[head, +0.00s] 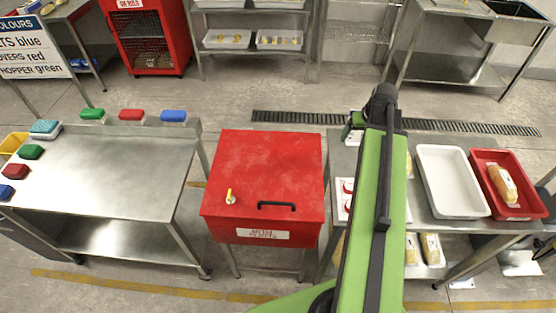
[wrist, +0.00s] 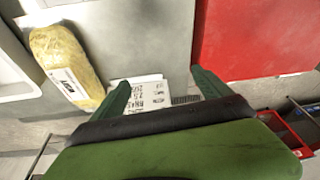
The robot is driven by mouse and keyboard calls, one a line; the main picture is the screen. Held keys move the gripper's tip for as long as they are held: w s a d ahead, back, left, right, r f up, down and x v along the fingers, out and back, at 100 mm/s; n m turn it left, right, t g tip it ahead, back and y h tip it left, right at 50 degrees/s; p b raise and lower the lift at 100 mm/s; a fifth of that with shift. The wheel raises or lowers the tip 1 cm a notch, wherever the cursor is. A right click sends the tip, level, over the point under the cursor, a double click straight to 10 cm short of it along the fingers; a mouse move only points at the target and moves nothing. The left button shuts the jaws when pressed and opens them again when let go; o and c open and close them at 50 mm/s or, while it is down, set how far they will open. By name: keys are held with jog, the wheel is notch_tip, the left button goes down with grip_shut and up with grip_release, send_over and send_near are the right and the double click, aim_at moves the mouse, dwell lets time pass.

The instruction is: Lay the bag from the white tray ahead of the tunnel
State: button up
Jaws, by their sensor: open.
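The white tray (head: 453,181) on the right steel table looks empty in the head view. A yellowish bag with a white label (wrist: 66,66) lies on bare steel beside a white tray edge (wrist: 12,78) in the wrist view. A sliver of a yellow bag (head: 408,165) shows just right of my arm in the head view. My gripper (wrist: 162,91) is open, with nothing between its fingers; the bag is to the left of the left finger. I cannot make out a tunnel; my arm hides part of the table.
A red tray (head: 474,163) holding another bag (head: 502,184) stands right of the white tray. A red metal box (head: 265,175) stands left of the right table. More bags (head: 432,249) lie low beneath the table. A printed white sheet (wrist: 148,93) shows beyond my fingers.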

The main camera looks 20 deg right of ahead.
jog(key=w+a+n+g, duration=0.1)
jog(key=a, duration=1.8)
jog(key=shift+w+a+f+n+g+y, duration=0.15)
jog(key=shift+w+f+n+g+y, duration=0.15)
jog(key=shift+w+f+n, duration=0.1)
jog(key=shift+o, duration=0.2)
jog(key=s+a+n+g, duration=0.1)
jog(key=s+a, duration=0.2)
jog(key=a, duration=1.3)
jog(key=shift+s+g, duration=0.3)
jog(key=shift+s, duration=0.1)
jog(key=shift+d, duration=0.1)
jog(key=shift+w, duration=0.1)
